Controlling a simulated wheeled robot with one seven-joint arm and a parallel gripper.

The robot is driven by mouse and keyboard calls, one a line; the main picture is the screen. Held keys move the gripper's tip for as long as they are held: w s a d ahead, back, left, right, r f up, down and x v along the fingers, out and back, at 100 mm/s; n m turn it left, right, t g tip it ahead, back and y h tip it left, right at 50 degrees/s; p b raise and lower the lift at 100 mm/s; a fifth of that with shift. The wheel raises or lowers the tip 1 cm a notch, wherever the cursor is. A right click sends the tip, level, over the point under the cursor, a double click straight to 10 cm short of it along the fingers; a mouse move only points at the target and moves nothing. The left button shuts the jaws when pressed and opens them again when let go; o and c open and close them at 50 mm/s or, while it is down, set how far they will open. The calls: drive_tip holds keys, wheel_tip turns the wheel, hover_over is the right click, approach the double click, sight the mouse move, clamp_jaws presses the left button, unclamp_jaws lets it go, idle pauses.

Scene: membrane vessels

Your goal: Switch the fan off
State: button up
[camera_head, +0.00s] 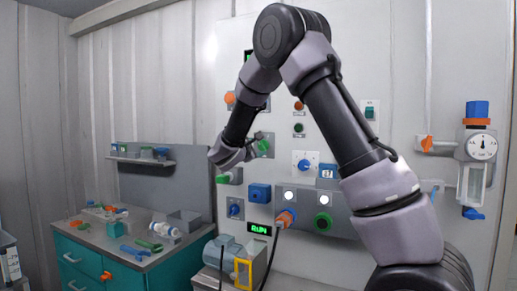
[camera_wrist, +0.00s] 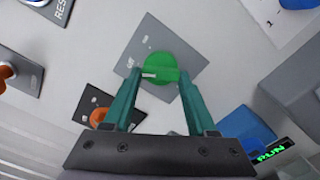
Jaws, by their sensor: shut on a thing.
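A round green knob (camera_wrist: 160,68) sits on a grey square plate (camera_wrist: 185,45) on the wall panel. Its white mark faces left in the wrist view, close to a small label that seems to read OFF. My gripper (camera_wrist: 158,84) has its two teal fingers shut on the knob, one on each side. In the head view my gripper (camera_head: 247,149) reaches the panel at a green knob (camera_head: 264,145), partly hidden by the hand. In the wrist view a small display (camera_wrist: 271,152) shows RUN in green. I cannot make out the fan itself.
An orange knob (camera_wrist: 99,117) on a dark plate and a blue box (camera_wrist: 247,128) lie close to my fingers. A cluttered workbench (camera_head: 75,237) stands at left.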

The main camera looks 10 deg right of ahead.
drive_tip(key=shift+f, duration=0.1)
drive_tip(key=o, duration=1.4)
drive_tip(key=shift+c, duration=0.2)
drive_tip(key=v, duration=1.1)
drive_tip(key=s+d+f+m+g+y, duration=0.3)
drive_tip(key=s+d+m+g, duration=0.75)
drive_tip(key=s+d, duration=0.75)
drive_tip(key=s+a+r+m+t+y, duration=0.1)
drive_tip(key=s+a+m+y, duration=0.1)
drive_tip(key=s+m+y, duration=0.2)
drive_tip(key=s+a+r+m+t+y, duration=0.2)
drive_tip(key=s+m+y, duration=0.3)
drive_tip(key=s, duration=0.4)
drive_tip(key=shift+a+m+y, duration=0.3)
drive_tip(key=shift+a+m, duration=0.15)
drive_tip(key=shift+m, duration=0.4)
